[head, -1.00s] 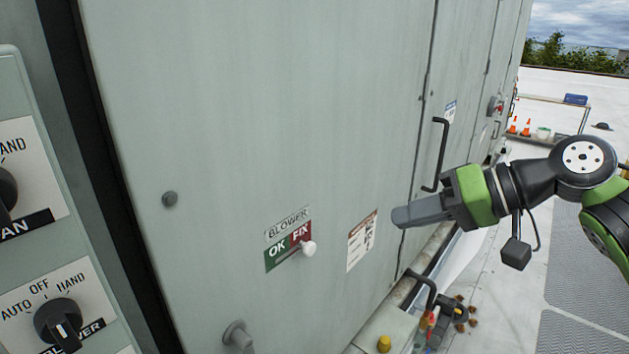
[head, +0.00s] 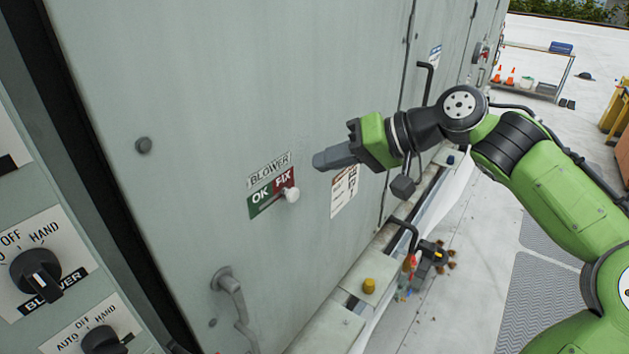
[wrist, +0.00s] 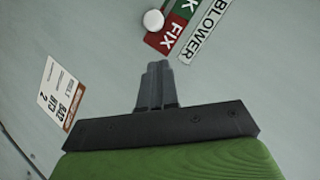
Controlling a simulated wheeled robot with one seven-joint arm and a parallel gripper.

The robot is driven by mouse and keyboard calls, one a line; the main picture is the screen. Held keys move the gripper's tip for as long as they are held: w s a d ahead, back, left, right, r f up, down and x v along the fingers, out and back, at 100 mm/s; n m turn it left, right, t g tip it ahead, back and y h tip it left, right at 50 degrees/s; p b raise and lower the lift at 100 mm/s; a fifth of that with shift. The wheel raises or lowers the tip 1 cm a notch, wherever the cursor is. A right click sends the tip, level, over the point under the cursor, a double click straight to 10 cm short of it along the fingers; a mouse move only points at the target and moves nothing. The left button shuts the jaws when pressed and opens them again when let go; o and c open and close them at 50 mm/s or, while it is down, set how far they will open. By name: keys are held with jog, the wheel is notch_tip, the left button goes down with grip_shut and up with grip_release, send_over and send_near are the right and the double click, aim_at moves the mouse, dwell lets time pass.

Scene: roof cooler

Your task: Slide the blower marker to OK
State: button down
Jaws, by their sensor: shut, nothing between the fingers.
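The blower marker is a white knob (head: 292,195) on a slot under the BLOWER label (head: 268,170). It sits at the right end, at the red FIX half (head: 284,181); the green OK half (head: 260,198) is to its left. My gripper (head: 318,161) is shut and empty, to the right of and above the knob in the head view, apart from it. In the wrist view the knob (wrist: 153,21) is beyond my shut fingertips (wrist: 157,66), by the FIX half (wrist: 167,38). The OK half is partly cut off there.
A paper label (head: 344,190) is on the panel right of the marker. A pipe handle (head: 228,285) sticks out below. A control panel with rotary knobs (head: 36,272) stands at the left. The panel face around the marker is flat.

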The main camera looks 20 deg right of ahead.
aim_at(285, 189)
jog(key=a+f, duration=0.3)
jog(key=shift+s, duration=0.4)
jog(key=shift+w, duration=0.1)
